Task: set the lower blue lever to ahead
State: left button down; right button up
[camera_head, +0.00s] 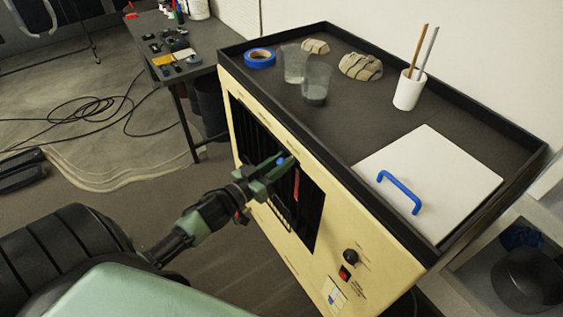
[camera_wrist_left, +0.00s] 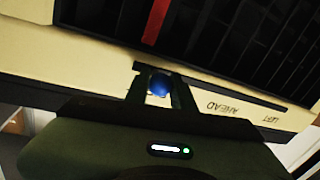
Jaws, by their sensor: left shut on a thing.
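The blue lever's round knob (camera_head: 281,161) shows at the front opening of the cream cabinet (camera_head: 375,255). My left gripper (camera_head: 279,167) is shut on it, with a finger on either side. In the left wrist view the blue knob (camera_wrist_left: 160,85) sits between the fingertips of my left gripper (camera_wrist_left: 157,88). It is at the left end of a dark slot in the cream panel. The lever's shaft is hidden. My right gripper is not in view.
A red strip (camera_head: 296,184) shows in the dark slatted opening. On the cabinet's top are blue tape (camera_head: 260,58), two clear cups, stones, a white cup (camera_head: 409,90) with sticks, and a white panel with a blue handle (camera_head: 399,190). A cluttered table stands behind, left.

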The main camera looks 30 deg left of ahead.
pick_arm(q)
jog(key=w+a+b, duration=0.1)
jog(key=a, duration=0.3)
jog(key=w+a+b, duration=0.1)
jog(key=w+a, duration=0.1)
jog(key=a, duration=0.2)
jog(key=w+a+b, duration=0.1)
jog(key=w+a, duration=0.1)
jog(key=a, duration=0.3)
jog(key=shift+w+f, duration=0.1)
jog(key=shift+w, duration=0.1)
jog(key=shift+w+a, duration=0.1)
jog(key=shift+a, duration=0.3)
jog(key=c, duration=1.2)
grip_release()
jog(key=shift+d, duration=0.1)
jog(key=shift+s, duration=0.4)
jog(key=shift+s+a+b, duration=0.1)
jog(key=shift+s+a, duration=0.15)
jog(key=shift+s, duration=0.9)
jog(key=shift+s+a+b, duration=0.1)
jog(key=shift+s+a, duration=0.2)
jog(key=shift+s, duration=0.8)
jog(key=shift+s+a+b, duration=0.1)
jog(key=shift+s+a, duration=0.15)
jog(key=shift+s, duration=0.9)
